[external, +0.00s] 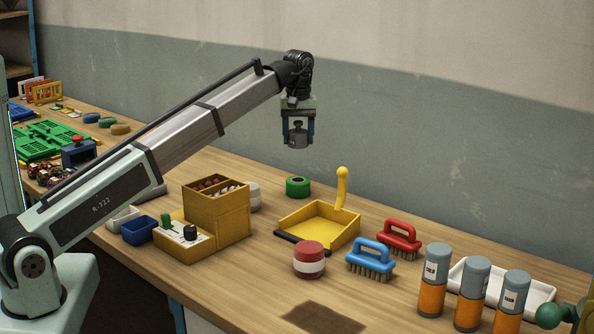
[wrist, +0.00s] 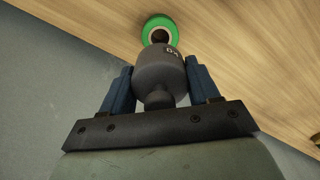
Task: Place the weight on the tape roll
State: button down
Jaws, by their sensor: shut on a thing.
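My gripper (external: 298,133) is shut on a dark grey weight (external: 298,139), holding it upright in the air well above the table. In the wrist view the weight (wrist: 160,76) sits between the two blue fingers of my gripper (wrist: 161,80), with light markings on its side. The green tape roll (external: 298,187) lies flat on the table below my gripper. In the wrist view the tape roll (wrist: 159,31) shows just beyond the weight, which hides its near edge. The weight and the tape roll are apart.
A yellow dustpan (external: 318,226) with an upright handle lies right of the tape roll. A yellow box (external: 217,212) and a white round container (external: 252,196) stand to the left. A red and white jar (external: 309,260), brushes (external: 371,258) and several orange-grey cylinders (external: 434,282) are nearer the front.

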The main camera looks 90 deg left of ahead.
aim_at(298, 180)
jog(key=shift+f+n, duration=0.3)
jog(key=shift+f, duration=4.7)
jog(key=shift+f, duration=0.1)
jog(key=shift+c, duration=1.3)
grip_release()
notch_tip(298, 180, up, 12)
jog(key=shift+r, duration=0.1)
